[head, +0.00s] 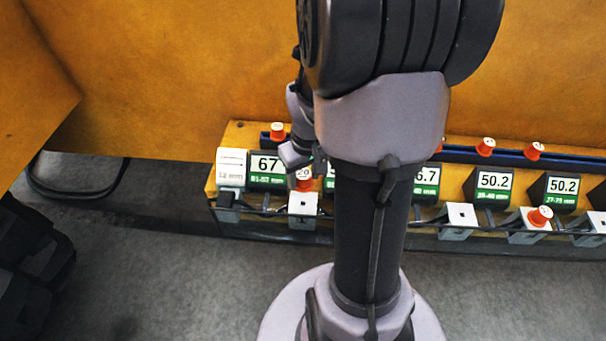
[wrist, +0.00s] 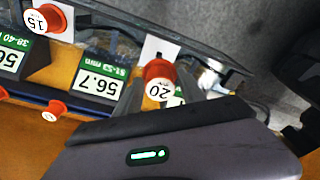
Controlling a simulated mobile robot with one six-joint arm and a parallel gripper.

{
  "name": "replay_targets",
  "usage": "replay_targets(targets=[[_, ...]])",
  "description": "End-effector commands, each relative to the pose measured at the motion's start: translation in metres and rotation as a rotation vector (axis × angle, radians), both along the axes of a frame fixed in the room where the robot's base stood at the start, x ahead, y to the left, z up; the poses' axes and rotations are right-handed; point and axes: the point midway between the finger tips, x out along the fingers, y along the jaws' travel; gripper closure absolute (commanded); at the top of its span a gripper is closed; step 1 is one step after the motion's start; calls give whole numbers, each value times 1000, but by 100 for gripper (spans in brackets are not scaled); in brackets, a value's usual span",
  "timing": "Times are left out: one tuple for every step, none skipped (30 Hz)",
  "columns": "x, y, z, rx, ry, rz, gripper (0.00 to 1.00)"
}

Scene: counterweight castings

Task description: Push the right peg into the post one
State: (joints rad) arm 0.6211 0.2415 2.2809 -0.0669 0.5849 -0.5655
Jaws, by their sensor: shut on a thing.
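My gripper (wrist: 172,92) is shut on an orange peg (wrist: 160,82) with a white top marked 20. In the head view this peg (head: 304,181) shows just below my wrist, at the upper edge of a white post (head: 302,208) near the left end of the rail. The post also shows in the wrist view (wrist: 154,47), right behind the peg. I cannot tell whether the peg's lower end is in the post's hole. My fingers are partly hidden by the arm in the head view.
Several orange pegs, such as one (head: 485,146), stand along a blue strip at the back. Green and white number displays (head: 493,182) fill the row between. A bare post (head: 459,218) stands right of my arm. A dark cable (head: 440,210) runs along the front.

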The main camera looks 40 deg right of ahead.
Motion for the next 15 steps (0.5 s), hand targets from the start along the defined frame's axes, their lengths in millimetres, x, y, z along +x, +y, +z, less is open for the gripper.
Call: replay_targets(targets=[[0, 0, -5, 0, 1, 0, 94], [0, 0, -8, 0, 1, 0, 94], [0, 0, -12, 0, 1, 0, 94], [0, 0, -15, 1, 1, 0, 94], [0, 0, -19, 1, 1, 0, 94], [0, 0, -24, 1, 2, 0, 94], [0, 0, -28, 1, 2, 0, 94], [0, 0, -32, 1, 2, 0, 94], [0, 0, -38, 1, 2, 0, 94], [0, 0, -42, 1, 2, 0, 94], [0, 0, -46, 1, 2, 0, 94], [0, 0, -50, 1, 1, 0, 94], [0, 0, -53, 0, 1, 0, 94], [0, 0, -56, 0, 1, 0, 94], [0, 0, -58, 0, 1, 0, 94]])
